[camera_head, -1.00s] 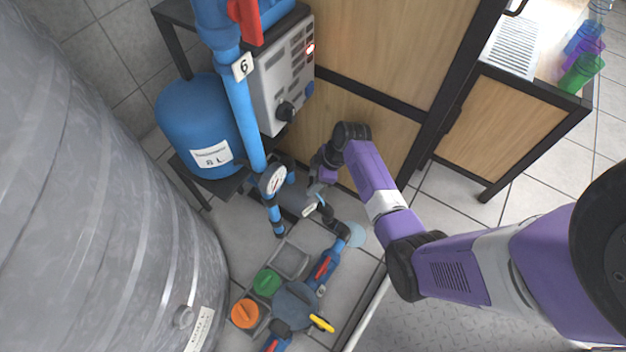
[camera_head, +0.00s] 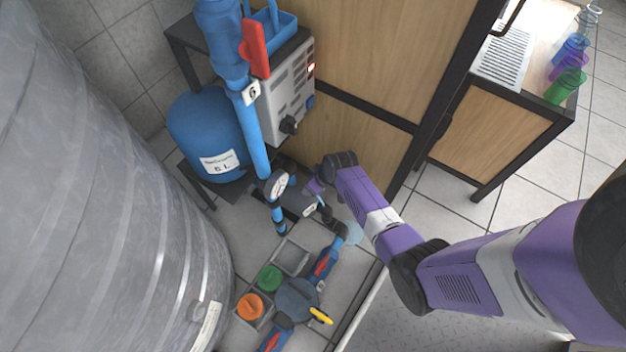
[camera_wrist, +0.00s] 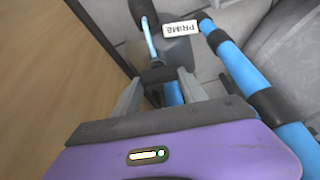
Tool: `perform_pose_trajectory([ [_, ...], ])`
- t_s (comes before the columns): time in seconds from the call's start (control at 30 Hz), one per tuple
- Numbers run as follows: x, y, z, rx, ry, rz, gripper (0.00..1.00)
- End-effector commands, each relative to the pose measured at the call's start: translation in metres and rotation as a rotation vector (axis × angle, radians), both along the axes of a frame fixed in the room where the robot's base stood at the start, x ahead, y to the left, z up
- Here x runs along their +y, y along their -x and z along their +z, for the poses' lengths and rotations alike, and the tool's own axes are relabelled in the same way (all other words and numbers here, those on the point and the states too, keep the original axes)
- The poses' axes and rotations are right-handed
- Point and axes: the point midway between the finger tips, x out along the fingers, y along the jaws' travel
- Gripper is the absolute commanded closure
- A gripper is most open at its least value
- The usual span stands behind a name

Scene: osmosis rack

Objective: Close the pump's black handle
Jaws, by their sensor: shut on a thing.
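A light blue pipe runs just beyond the handle. A white tag (camera_wrist: 181,30) reading "PRIME", upside down, is just past the fingertips.
A blue pipe (camera_wrist: 236,68) with black collars runs close on the right in the wrist view. A wooden panel (camera_head: 355,140) stands behind my arm. A large grey tank (camera_head: 110,190) fills the left. A gauge (camera_head: 276,186) and blue-red pipework (camera_head: 325,263) are close by.

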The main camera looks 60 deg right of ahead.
Motion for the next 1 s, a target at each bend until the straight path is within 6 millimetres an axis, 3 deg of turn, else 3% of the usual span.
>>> perform_pose_trajectory([
  [1.0,0.005,-0.0038,-0.0011,0.0,0.0,-0.885,0.91],
])
